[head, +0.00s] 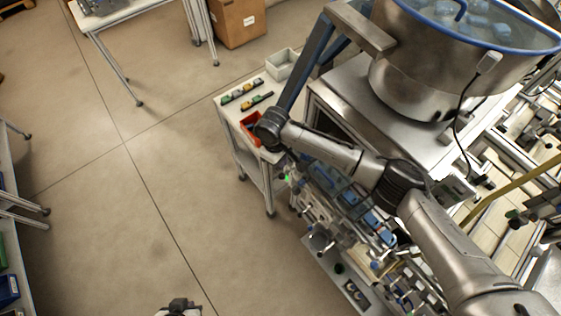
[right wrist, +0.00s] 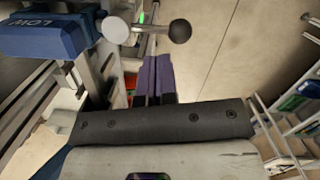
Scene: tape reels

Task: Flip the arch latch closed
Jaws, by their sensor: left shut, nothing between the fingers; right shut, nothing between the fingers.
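My right arm reaches across the head view to the machine's left side. Its gripper is not clear there. In the right wrist view my right gripper (right wrist: 156,62) shows as two purple fingers shut together, holding nothing. Beyond the fingertips is a bar with a black ball (right wrist: 180,31) and a pale ball (right wrist: 116,30). I cannot tell whether this bar is the arch latch, and no arch latch is clearly recognisable in either view. What seems to be my left gripper (head: 180,308) shows at the bottom edge of the head view, shut and far from the machine.
A steel bowl (head: 400,75) with blue parts stands on the machine. A small bench (head: 228,106) holds a red bin (head: 250,126) and a grey bin (head: 283,63). A blue block (right wrist: 45,38) with upside-down lettering is left of my fingers.

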